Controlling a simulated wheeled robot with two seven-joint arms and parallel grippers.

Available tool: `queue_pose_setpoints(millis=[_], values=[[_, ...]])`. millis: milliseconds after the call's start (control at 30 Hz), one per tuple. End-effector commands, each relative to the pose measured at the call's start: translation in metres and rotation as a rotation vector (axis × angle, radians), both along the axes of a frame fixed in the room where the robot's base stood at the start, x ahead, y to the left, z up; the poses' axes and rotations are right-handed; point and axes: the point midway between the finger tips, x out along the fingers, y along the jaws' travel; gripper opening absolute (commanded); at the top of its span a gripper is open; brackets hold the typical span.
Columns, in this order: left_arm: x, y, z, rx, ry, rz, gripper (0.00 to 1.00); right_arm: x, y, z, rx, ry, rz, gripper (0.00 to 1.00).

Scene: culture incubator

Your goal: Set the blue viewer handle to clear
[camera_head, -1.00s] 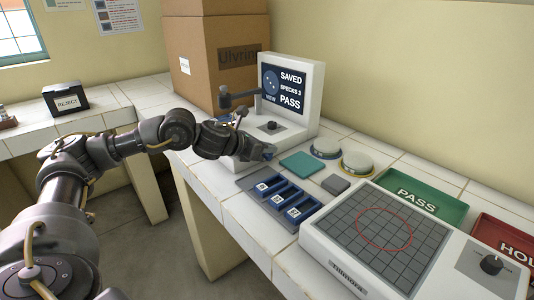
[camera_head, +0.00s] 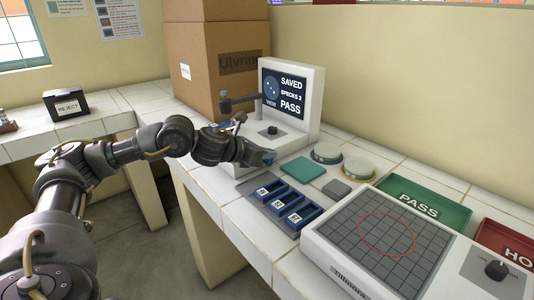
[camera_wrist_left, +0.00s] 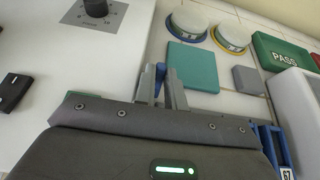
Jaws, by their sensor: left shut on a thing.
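The white viewer (camera_head: 312,95) stands on the bench with its screen reading "SAVED", "SPECKS 3", "PASS" and "VIEW". My left gripper (camera_head: 267,156) is low at the viewer's front right corner. In the left wrist view its two fingers (camera_wrist_left: 161,86) are shut on the blue viewer handle (camera_wrist_left: 160,74), which shows as a narrow blue piece between them. Most of the handle is hidden by the fingers, and its set position cannot be read. My right gripper is not in view.
A teal pad (camera_head: 302,168), a grey block (camera_head: 337,187) and a blue slotted rack (camera_head: 283,203) lie close to the gripper. Two round lidded dishes (camera_head: 358,168) sit behind. A gridded device (camera_head: 445,262) and a green PASS tray (camera_head: 440,208) are at right. A cardboard box (camera_head: 200,60) stands behind.

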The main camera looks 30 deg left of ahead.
Motion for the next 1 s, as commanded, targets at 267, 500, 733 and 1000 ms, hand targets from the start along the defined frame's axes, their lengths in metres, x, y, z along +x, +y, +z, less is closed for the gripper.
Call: queue_pose_setpoints(millis=[267,500,733,1000], values=[[-0.0026,-0.0004,-0.0076,0.007,0.017,-0.004,0.00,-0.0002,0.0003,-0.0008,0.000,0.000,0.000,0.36],[-0.0026,-0.0007,-0.0079,0.006,0.017,-0.005,0.15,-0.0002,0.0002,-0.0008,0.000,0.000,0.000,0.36],[-0.0008,-0.0007,-0.0038,0.003,0.008,-0.004,0.21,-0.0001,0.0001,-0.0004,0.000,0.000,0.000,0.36],[-0.0016,-0.0003,-0.0011,0.002,0.005,-0.003,0.21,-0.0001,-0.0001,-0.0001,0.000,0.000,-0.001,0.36]])
